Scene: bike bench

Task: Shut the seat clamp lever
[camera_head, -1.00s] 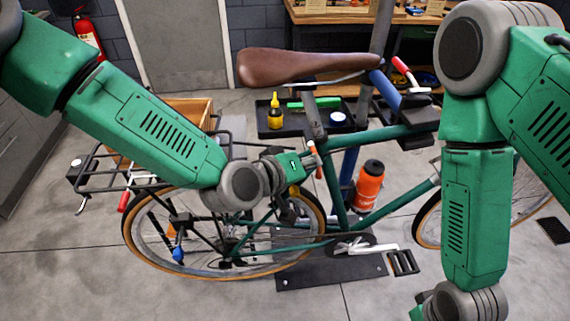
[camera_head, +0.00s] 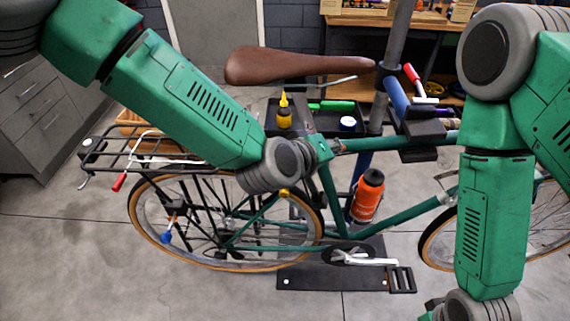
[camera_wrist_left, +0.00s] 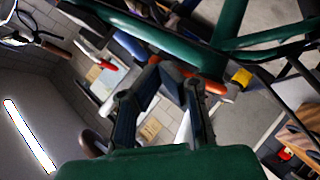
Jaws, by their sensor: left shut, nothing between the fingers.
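The seat clamp lever (camera_wrist_left: 217,86) appears in the left wrist view as an orange-red bar beside the green frame tube (camera_wrist_left: 190,58), partly hidden by my fingers. I cannot tell from this how far it is swung over. My left gripper (camera_wrist_left: 180,80) is shut and empty, with its dark fingertips close to the lever; I cannot tell whether they touch it. In the head view my left wrist covers the area at the top of the seat tube, below the brown saddle (camera_head: 295,66), and hides the fingertips. My right arm comes down at the right, its fingers outside the picture.
The stand's blue clamp arm (camera_head: 396,97) and upright pole (camera_head: 397,35) are close to the right of the saddle. A black tray (camera_head: 322,120) holds a yellow bottle (camera_head: 284,113). An orange bottle (camera_head: 367,195) sits on the frame. The rear rack (camera_head: 130,152) lies below my left arm.

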